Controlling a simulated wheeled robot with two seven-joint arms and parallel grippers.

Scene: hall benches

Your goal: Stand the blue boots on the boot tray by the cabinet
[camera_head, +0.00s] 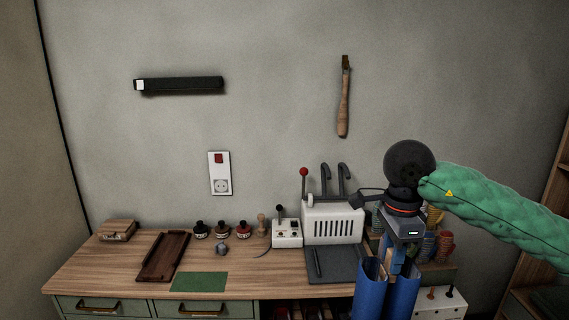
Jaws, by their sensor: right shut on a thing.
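My right gripper (396,262) points down at the right of the head view, in front of the bench. It is shut on the pair of blue boots (371,295), gripping near their tops between the two shafts. The boots hang upright; their lower parts are cut off by the bottom edge of the picture. I cannot make out a boot tray in this view. My left gripper is not in view.
A wooden bench (110,275) with green drawers (103,306) runs along the wall. It bears a dark brown tray (164,256), a green mat (200,282), small jars and a white machine (333,222). Stacked pots (445,246) stand behind the boots.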

